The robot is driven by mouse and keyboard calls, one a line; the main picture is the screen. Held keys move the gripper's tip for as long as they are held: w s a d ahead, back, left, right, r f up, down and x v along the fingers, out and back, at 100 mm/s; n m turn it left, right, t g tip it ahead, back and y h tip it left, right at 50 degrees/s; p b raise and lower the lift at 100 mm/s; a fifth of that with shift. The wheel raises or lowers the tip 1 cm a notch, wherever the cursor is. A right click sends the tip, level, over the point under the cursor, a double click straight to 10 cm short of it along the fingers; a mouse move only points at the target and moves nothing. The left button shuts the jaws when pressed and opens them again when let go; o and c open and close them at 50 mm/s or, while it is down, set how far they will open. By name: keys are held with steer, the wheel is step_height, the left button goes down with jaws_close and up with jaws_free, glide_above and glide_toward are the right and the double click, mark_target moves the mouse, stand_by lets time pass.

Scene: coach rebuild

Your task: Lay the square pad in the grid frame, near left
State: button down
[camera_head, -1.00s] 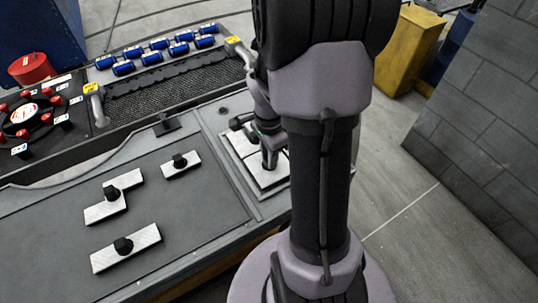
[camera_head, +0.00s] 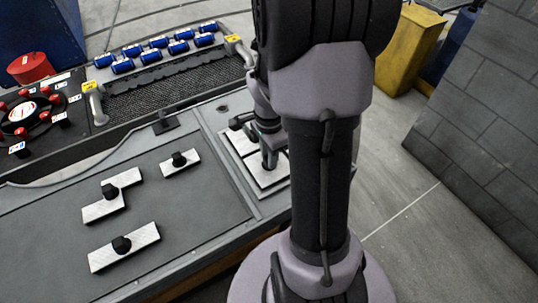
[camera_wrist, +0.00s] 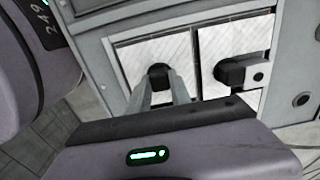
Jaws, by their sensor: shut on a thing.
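My gripper (camera_head: 268,164) is shut on the black knob of the square pad (camera_wrist: 132,56). In the wrist view my two grey fingers (camera_wrist: 160,86) close on this knob. The pad is white with fine hatching and looks flat and level at a cell of the grid frame (camera_wrist: 200,18); whether it is fully seated I cannot tell. The pad shows in the head view (camera_head: 271,179) below my fingertips. A second white pad (camera_wrist: 238,38) with a black knob lies beside it in the wrist view, across a narrow divider. My arm hides the frame's right side in the head view.
On the dark worktop (camera_head: 55,235) lie a small white pad (camera_head: 188,166), an L-shaped pad (camera_head: 98,212) and a long pad (camera_head: 140,246), each with a black knob. A grey block wall (camera_head: 480,125) is at right.

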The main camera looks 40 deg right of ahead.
steer(key=c, duration=1.1)
jaws_free()
steer(key=shift+r, duration=0.1)
steer(key=shift+r+p, duration=0.8)
steer(key=shift+r, duration=0.15)
steer(key=o, duration=0.4)
step_height(320, 180, up, 6)
steer(key=p, duration=0.5)
